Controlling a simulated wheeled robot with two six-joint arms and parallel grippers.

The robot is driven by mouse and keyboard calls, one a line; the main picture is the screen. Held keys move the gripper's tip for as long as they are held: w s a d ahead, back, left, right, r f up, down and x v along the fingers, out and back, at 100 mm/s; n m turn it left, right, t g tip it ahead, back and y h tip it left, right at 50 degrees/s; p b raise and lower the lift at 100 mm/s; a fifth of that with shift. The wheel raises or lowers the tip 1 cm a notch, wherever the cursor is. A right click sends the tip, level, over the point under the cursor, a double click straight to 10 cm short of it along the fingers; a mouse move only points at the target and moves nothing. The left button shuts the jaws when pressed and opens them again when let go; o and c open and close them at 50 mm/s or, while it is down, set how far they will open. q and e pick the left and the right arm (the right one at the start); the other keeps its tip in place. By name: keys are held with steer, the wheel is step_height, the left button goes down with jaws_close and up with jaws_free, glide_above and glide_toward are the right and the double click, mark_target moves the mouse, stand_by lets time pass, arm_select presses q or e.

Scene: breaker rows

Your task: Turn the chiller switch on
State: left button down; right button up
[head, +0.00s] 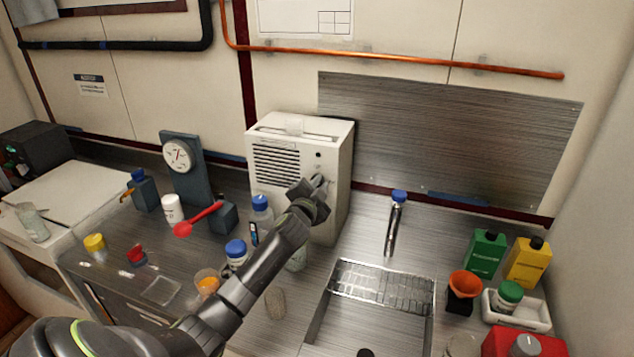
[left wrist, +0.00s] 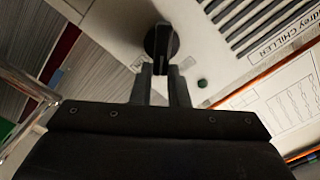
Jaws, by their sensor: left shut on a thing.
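The chiller (head: 325,215) is a white box with a slotted grille, standing on the steel counter against the back wall. The wrist view shows part of its front (left wrist: 215,20), with the word CHILLER beside the slots. Its switch is a round black knob (left wrist: 161,42) with a raised grip bar. My left gripper (head: 320,184) is at the right part of the chiller's front. In the wrist view its two fingers (left wrist: 161,72) are closed on either side of the knob's bar. A small green round part (left wrist: 202,83) sits near the knob. In the head view the gripper mostly hides the knob.
A sink (head: 378,315) with a faucet (head: 394,225) lies right of the chiller. Green (head: 486,255) and yellow (head: 527,262) bottles stand farther right. Left of my arm are a gauge stand (head: 188,180), a red spoon-like thing (head: 200,220) and blue-capped bottles (head: 262,212).

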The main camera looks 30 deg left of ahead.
arm_select(q)
steer(key=m, duration=0.3)
steer(key=f+m+p, duration=0.1)
steer(key=shift+d+m, duration=0.25)
steer(key=shift+m, duration=0.05)
steer(key=shift+f+m+p, duration=0.2)
steer(key=shift+m, duration=0.65)
steer(key=shift+f+m+p, duration=0.15)
steer(key=shift+m, duration=0.7)
steer(key=c, duration=1.4)
jaws_free()
steer(key=shift+w, duration=0.1)
steer(key=b+v, duration=0.2)
steer(key=v, duration=1.5)
steer(key=shift+s, duration=0.25)
